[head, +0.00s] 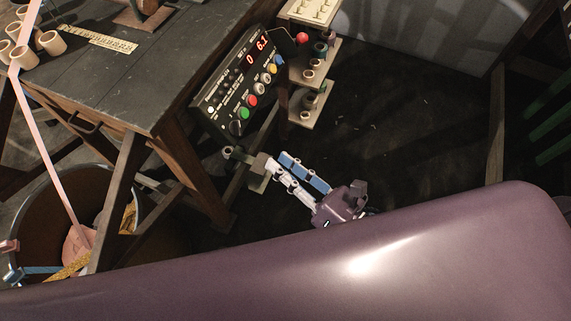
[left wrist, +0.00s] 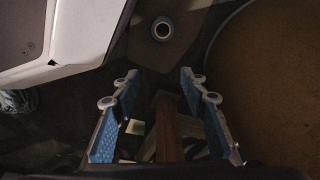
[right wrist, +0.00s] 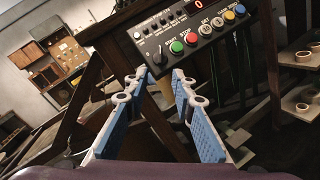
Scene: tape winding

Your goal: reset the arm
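My right gripper (head: 277,161) is in the middle of the head view, below the control panel (head: 235,90). In the right wrist view my right gripper (right wrist: 160,80) has its two blue-padded fingers apart with nothing between them. The panel (right wrist: 190,32) with coloured buttons is beyond the fingertips. My left gripper (head: 30,271) shows only in part at the lower left edge of the head view, by a round bin. In the left wrist view my left gripper (left wrist: 159,75) is open and empty, its fingers well apart.
A dark workbench (head: 120,75) on wooden legs holds several beige cylinders (head: 52,43) and a ruler-like strip (head: 98,40). A pink tape (head: 45,155) runs down into the bin (head: 30,215). A small shelf rack (head: 310,75) stands right of the panel. Dark floor (head: 400,130) is open at right.

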